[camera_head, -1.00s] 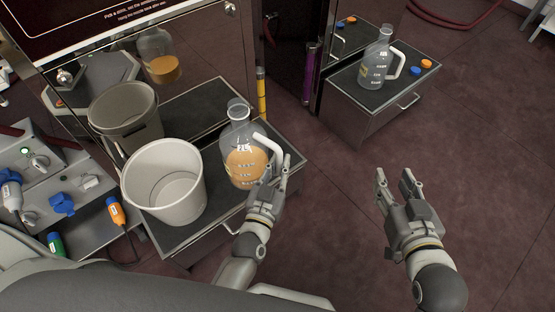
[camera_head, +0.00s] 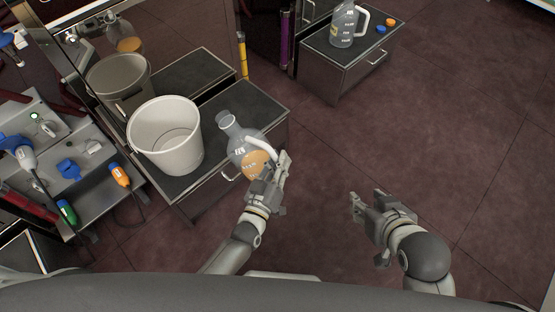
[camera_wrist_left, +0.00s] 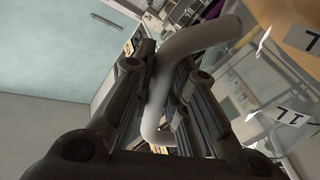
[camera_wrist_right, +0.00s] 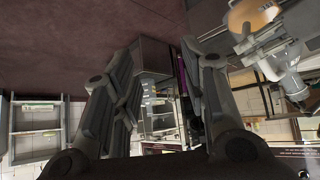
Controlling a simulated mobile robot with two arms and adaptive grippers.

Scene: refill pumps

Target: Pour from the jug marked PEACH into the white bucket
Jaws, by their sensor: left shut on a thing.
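A clear glass jug (camera_head: 240,148) with orange liquid low in it hangs from my left gripper, its neck tilted toward the upper left. Its printed marking is too small to read. My left gripper (camera_head: 277,168) is shut on the jug's white handle, which also shows between the fingers in the left wrist view (camera_wrist_left: 195,42). The white bucket (camera_head: 180,160) stands upright on the dark mat, left of the jug and apart from it; its visible inside looks empty. My right gripper (camera_head: 366,203) is open and empty over the floor at the right.
The bucket stands on a pulled-out drawer (camera_head: 258,108) with a dark mat. A shiny panel behind mirrors bucket and jug. Another clear jug (camera_head: 342,30) stands on a second drawer, beside blue and orange caps. A grey panel with connectors (camera_head: 70,160) is at the left. Floor at the right is clear.

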